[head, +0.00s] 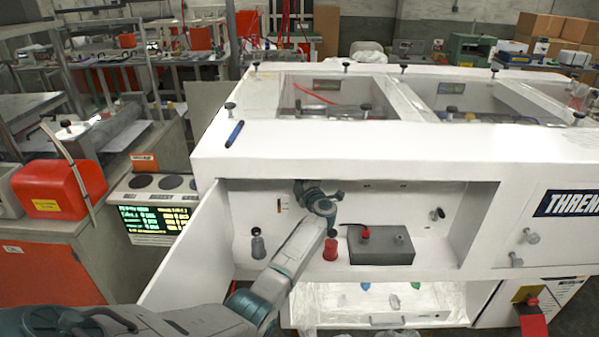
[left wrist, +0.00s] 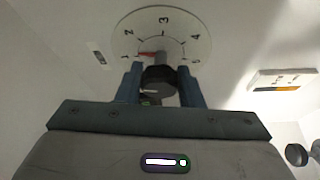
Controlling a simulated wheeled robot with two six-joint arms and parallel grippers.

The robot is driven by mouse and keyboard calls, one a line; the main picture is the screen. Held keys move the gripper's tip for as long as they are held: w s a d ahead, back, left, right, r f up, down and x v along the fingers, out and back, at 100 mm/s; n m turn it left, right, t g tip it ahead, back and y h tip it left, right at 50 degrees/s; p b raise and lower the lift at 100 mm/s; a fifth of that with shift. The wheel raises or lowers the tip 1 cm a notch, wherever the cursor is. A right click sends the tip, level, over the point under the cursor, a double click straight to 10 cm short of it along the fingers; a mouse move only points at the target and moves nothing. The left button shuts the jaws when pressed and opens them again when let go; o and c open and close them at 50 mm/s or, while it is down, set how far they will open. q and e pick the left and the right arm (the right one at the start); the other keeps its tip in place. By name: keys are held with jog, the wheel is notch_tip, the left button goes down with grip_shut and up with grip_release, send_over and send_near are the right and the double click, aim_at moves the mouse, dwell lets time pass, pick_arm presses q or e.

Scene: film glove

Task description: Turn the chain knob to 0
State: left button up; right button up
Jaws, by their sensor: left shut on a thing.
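The chain knob (left wrist: 160,80) is dark and round, in front of a white round dial (left wrist: 178,30) in the left wrist view. The dial shows the numbers 1 to 5. A red pointer (left wrist: 149,53) points left, towards the 1. No 0 is visible; the lower dial is hidden behind the knob and gripper. My left gripper (left wrist: 161,88) is shut on the knob, one finger on each side. In the head view my left arm reaches into the white machine's open recess (head: 400,205), and its wrist hides the knob and dial. My right gripper is not in view.
Inside the recess are a grey box (head: 380,247) with a red button, a red knob (head: 330,249) and a grey knob (head: 258,246). An open door panel (head: 190,250) stands at the left. Below is a clear-lined tray (head: 440,300).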

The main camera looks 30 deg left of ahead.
pick_arm(q)
jog(key=shift+r+n+h+p, duration=0.1)
jog(key=shift+n+h+p, duration=0.3)
jog(key=shift+n, duration=0.7)
jog(key=o, duration=1)
jog(key=shift+c, duration=0.2)
jog(key=shift+d, duration=0.1)
jog(key=b+v, duration=0.1)
jog(key=v, duration=0.9)
jog(key=shift+d+b, duration=0.35)
jog(key=shift+s, duration=0.1)
